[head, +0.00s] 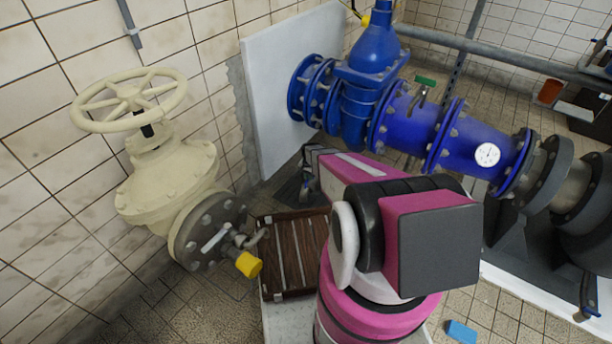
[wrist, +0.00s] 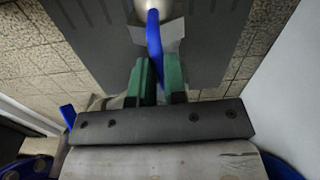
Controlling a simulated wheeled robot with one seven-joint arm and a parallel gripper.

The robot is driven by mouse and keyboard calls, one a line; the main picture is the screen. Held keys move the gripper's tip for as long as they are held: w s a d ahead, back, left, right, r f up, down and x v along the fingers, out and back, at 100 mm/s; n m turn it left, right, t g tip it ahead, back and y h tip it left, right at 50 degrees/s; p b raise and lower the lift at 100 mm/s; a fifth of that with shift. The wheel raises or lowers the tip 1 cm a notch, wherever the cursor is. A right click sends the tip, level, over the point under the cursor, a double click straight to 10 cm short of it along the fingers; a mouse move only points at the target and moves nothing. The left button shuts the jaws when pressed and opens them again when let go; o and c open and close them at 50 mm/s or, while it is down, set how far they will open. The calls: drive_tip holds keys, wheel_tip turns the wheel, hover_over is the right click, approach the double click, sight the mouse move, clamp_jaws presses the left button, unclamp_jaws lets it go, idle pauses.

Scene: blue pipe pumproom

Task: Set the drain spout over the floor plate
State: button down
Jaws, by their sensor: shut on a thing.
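In the wrist view my gripper (wrist: 158,80) has its green fingers closed on a thin blue handle (wrist: 154,40). The handle runs up to a rounded silver pipe end (wrist: 150,4) at the top edge, which looks like part of the drain spout. Most of the spout is out of view. Behind the fingers a dark grey slotted plate (wrist: 210,45) lies over the tan floor tiles and looks like the floor plate. I cannot tell the spout's height above it. In the head view my pink arm hides the gripper and spout. A dark grey patch of plate (head: 287,190) shows left of the arm.
A cream handwheel valve (head: 165,185) with a yellow-capped fitting (head: 248,264) stands at left. The blue pipe (head: 405,120) runs across the back to the right. A blue block (head: 460,332) lies on the floor.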

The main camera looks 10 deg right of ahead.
drive_tip(key=shift+s+d+n, duration=0.35)
drive_tip(key=shift+d+n, duration=0.2)
drive_tip(key=shift+n, duration=0.2)
drive_tip(key=shift+s+d+n, duration=0.35)
drive_tip(key=shift+d+n, duration=0.2)
drive_tip(key=shift+n, duration=0.2)
drive_tip(key=c, duration=1.2)
unclamp_jaws()
drive_tip(key=shift+r, duration=0.1)
wheel_tip(320, 180, up, 11)
drive_tip(key=shift+d+f, duration=0.1)
drive_tip(key=shift+f, duration=0.1)
drive_tip(key=s+a+r+n, duration=0.1)
drive_tip(key=s+r, duration=0.5)
drive_tip(key=r, duration=0.2)
drive_tip(key=s+a+r+n, duration=0.2)
drive_tip(key=s+r, duration=0.5)
drive_tip(key=r, duration=0.2)
drive_tip(key=s+a+r+n, duration=0.1)
drive_tip(key=s+r+n, duration=0.1)
drive_tip(key=s+r, duration=0.5)
drive_tip(key=shift+s+a+r, duration=0.2)
drive_tip(key=shift+s+r, duration=0.05)
drive_tip(key=shift+r, duration=0.45)
